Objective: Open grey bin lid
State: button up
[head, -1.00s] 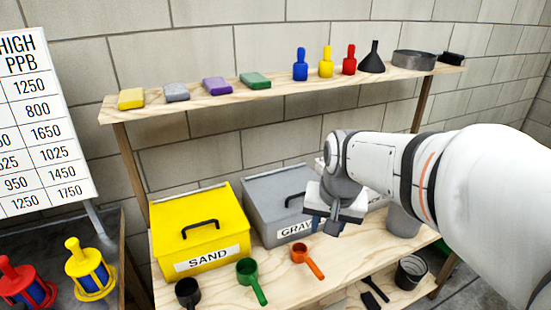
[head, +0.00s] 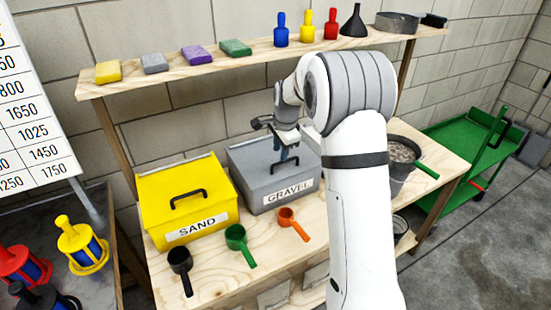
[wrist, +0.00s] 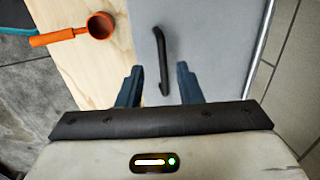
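The grey bin (head: 248,170), labelled GRAVEL, stands on the wooden bench with its lid shut. My gripper (head: 286,155) is above the lid, over the handle area, which my arm partly hides in the head view. In the wrist view, my gripper (wrist: 159,72) is open, with its two dark blue fingers apart. The black lid handle (wrist: 161,58) shows in the gap between them and runs on past the fingertips. The grey lid (wrist: 210,35) fills the area around it. I cannot tell how far the fingers are above the lid; nothing is gripped.
The yellow SAND bin (head: 185,205) stands close on the left, lid shut. Black (head: 180,262), green (head: 238,238) and orange (head: 290,220) scoops lie in front. A bucket (head: 400,160) stands to the right. The shelf (head: 260,58) is above and behind.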

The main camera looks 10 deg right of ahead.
aim_at(278, 164)
jog(key=shift+w+a+f, duration=0.1)
jog(key=shift+w+f, duration=0.1)
jog(key=shift+f, duration=1)
jog(key=shift+w+a+f, duration=0.1)
jog(key=shift+w+f, duration=0.1)
jog(key=shift+f, duration=0.95)
jog(key=shift+c, duration=0.2)
grip_shut()
jog(key=shift+p, duration=0.3)
